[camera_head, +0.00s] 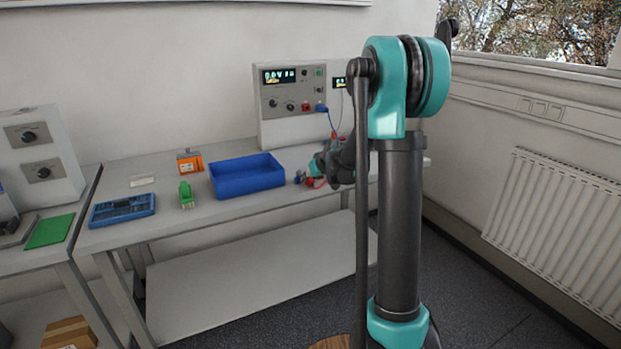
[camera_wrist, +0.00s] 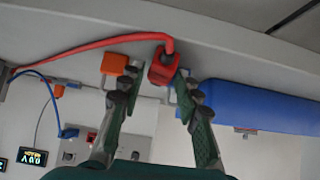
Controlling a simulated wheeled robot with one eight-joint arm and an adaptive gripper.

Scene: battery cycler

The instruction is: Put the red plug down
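The red plug (camera_wrist: 163,70) with its red cable shows in the wrist view between my fingertips, close to the right finger, with a gap to the left one. My gripper (camera_wrist: 157,82) is open around it. The plug seems to rest on the table top, though contact is hard to tell. In the head view, my gripper (camera_head: 312,177) is low at the table's front, right of the blue bin, with a bit of red (camera_head: 319,183) showing beside it.
The blue bin (camera_head: 246,175) stands close left of my gripper; it also shows in the wrist view (camera_wrist: 260,108). An orange block (camera_wrist: 115,64) lies near the left finger. The cycler (camera_head: 290,100) stands behind, with a blue cable (camera_wrist: 48,92). A green clamp (camera_head: 186,195) and blue tray (camera_head: 122,209) lie farther left.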

